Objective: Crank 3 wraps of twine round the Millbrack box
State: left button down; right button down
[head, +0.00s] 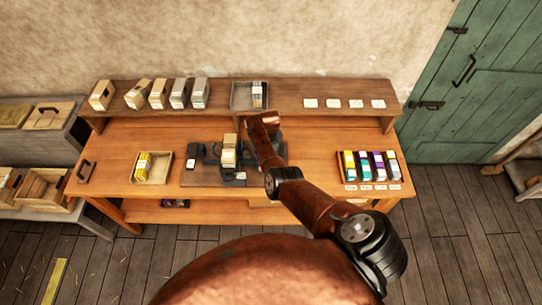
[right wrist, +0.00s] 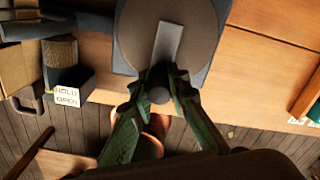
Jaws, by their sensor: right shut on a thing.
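My right gripper (right wrist: 158,86) is shut on the grey crank knob (right wrist: 159,96). The knob sits at the end of a pale bar (right wrist: 168,45) on a round grey-brown handwheel (right wrist: 127,45). In the head view my right arm covers the wheel and the gripper. A tan box (head: 229,150) stands upright in the dark press (head: 211,166) on the bench, just left of my arm. I cannot read its name or tell how much twine is round it. My left gripper is out of view.
A row of boxes (head: 158,94) and a grey tray (head: 235,97) stand on the raised shelf. A yellow item lies in a wooden tray (head: 164,176) at left. A rack of coloured spools (head: 370,167) is at right. A "HOLD OPEN" label (right wrist: 67,96) is beside the wheel.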

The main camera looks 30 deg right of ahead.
jog(key=shift+w+r, duration=0.1)
jog(key=shift+w, duration=0.05)
jog(key=c, duration=1.8)
grip_release()
jog(key=shift+c, duration=0.2)
notch_tip(320, 180, up, 12)
jog(key=shift+f, duration=0.1)
